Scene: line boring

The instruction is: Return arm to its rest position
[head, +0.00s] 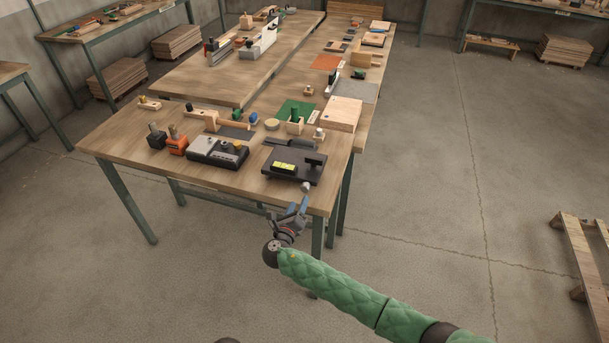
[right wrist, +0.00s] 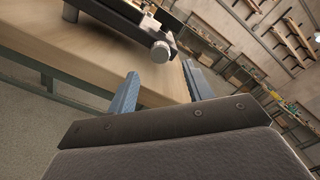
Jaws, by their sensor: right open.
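My right arm in its green padded sleeve (head: 340,285) reaches in from the lower right of the head view. My right gripper (head: 298,202) is at the front edge of the near workbench (head: 225,182), close to the black device with a yellow label (head: 294,168). In the right wrist view the two blue fingers of the gripper (right wrist: 160,88) stand apart with nothing between them. A round grey knob (right wrist: 161,51) of the black device shows just beyond the fingers, apart from them. My left gripper is not in view.
The bench holds a grey-black box (head: 217,152), an orange block (head: 177,145), a green mat (head: 296,108) and a wooden box (head: 343,113). More benches stand behind and at left. A pallet (head: 582,255) lies at the right. The concrete floor (head: 430,190) between is clear.

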